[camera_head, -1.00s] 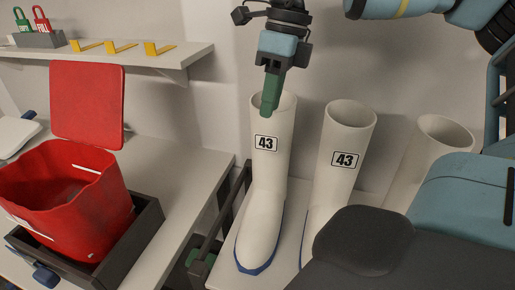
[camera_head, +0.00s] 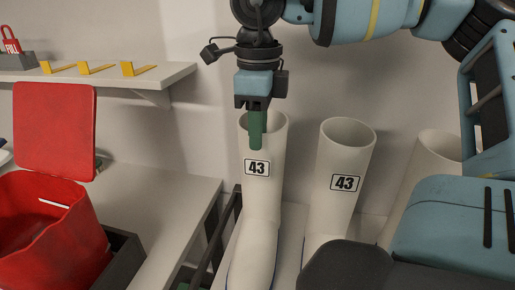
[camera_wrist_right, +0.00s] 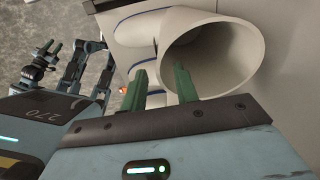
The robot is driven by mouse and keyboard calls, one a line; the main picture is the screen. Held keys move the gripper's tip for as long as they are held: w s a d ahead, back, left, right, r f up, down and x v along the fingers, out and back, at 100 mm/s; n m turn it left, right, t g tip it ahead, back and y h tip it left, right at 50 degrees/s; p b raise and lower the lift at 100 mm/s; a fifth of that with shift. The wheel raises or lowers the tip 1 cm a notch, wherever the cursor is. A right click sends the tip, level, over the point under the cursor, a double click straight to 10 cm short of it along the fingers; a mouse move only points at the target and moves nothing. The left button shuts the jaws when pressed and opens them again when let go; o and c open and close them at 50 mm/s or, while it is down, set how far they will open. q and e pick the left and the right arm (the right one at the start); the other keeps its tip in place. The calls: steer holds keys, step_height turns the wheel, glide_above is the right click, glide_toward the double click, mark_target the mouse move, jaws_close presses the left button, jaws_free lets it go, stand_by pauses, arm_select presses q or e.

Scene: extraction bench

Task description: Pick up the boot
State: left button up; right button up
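A tall white boot (camera_head: 262,200) marked 43 stands upright on a pale surface, its open top facing up. My right gripper (camera_head: 257,145) points down at this boot's top, its green fingers overlapping the near rim. In the right wrist view my right gripper's two fingers (camera_wrist_right: 162,88) are apart, one in front of the boot opening (camera_wrist_right: 212,60) and one outside the rim. The gripper is open; contact with the wall cannot be told. A second white boot (camera_head: 340,200) marked 43 stands to the right. My left gripper (camera_wrist_right: 50,48) shows small in the right wrist view, fingers apart.
A third white boot (camera_head: 418,185) is partly hidden behind my arm. A red bin (camera_head: 60,235) with a raised lid sits in a dark tray on the left bench (camera_head: 165,205). A shelf (camera_head: 115,75) with yellow pieces hangs above. A dark rail (camera_head: 215,245) runs left of the boots.

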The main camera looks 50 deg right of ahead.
steer(key=shift+f, duration=2.5)
steer(key=shift+f, duration=0.25)
steer(key=shift+c, duration=0.4)
jaws_close()
steer(key=shift+w, duration=0.1)
